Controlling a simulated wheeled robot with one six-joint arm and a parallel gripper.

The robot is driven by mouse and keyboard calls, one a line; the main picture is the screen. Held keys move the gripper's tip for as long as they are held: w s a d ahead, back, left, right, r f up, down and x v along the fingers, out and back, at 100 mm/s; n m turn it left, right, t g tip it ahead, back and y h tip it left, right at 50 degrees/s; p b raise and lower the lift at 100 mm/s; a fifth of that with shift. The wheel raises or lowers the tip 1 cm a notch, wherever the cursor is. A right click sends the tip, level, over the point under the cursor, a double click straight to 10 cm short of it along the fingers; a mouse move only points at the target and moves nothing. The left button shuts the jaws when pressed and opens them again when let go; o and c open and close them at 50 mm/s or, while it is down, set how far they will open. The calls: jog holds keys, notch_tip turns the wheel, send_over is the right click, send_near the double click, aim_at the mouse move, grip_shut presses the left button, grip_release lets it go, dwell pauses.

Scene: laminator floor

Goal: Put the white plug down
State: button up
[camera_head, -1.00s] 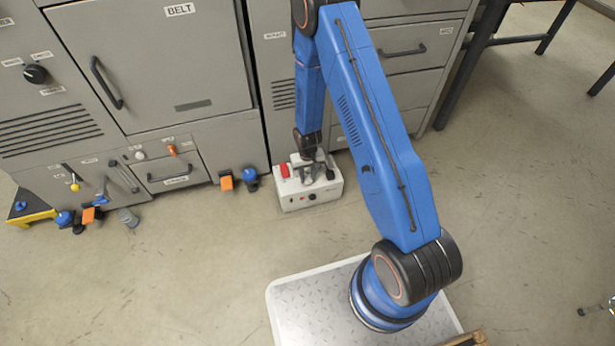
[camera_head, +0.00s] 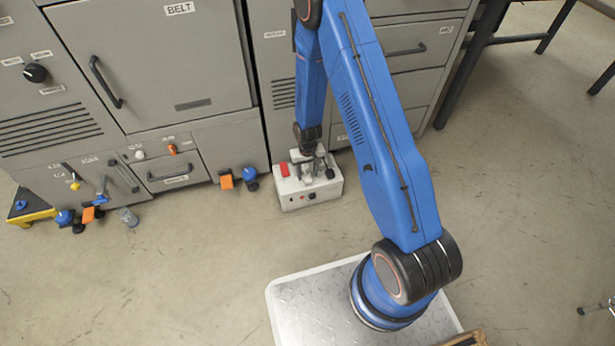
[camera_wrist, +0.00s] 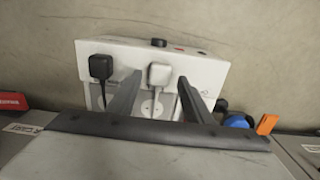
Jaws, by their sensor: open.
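The white plug (camera_wrist: 160,75) stands on the top of a white socket box (camera_wrist: 205,68), with its cord trailing back toward my wrist. My gripper (camera_wrist: 159,80) is open, with one finger on each side of the plug. Gaps show between the plug and both fingers. In the head view, my gripper (camera_head: 312,165) is low over the box (camera_head: 312,198) and hides much of its top. Whether the plug is fully seated in a socket cannot be told.
A black plug (camera_wrist: 101,67) stands on the same box, close beside one finger. A red switch (camera_head: 282,170) is at the box's left end. Grey cabinets (camera_head: 150,65) stand behind it. Orange and blue pieces (camera_head: 227,182) are to its left. The floor in front is clear.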

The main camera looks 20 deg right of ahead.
notch_tip(320, 180, up, 11)
notch_tip(320, 180, up, 15)
jog(key=t, duration=0.1)
send_over(308, 178)
jog(key=s+d, duration=0.2)
jog(key=s+d+r+t, duration=0.1)
jog(key=s+r, duration=0.3)
jog(key=r, duration=0.3)
jog(key=s+d+r, duration=0.1)
jog(key=s+r, duration=0.2)
jog(key=r, duration=0.5)
jog(key=s+d+r+t, duration=0.1)
jog(key=s+r, duration=0.6)
jog(key=s, duration=0.5)
jog(key=s+d+r+t, duration=0.1)
jog(key=s+r, duration=0.5)
jog(key=s, duration=0.6)
jog(key=shift+d+r+t, duration=0.35)
jog(key=shift+d+t, duration=0.05)
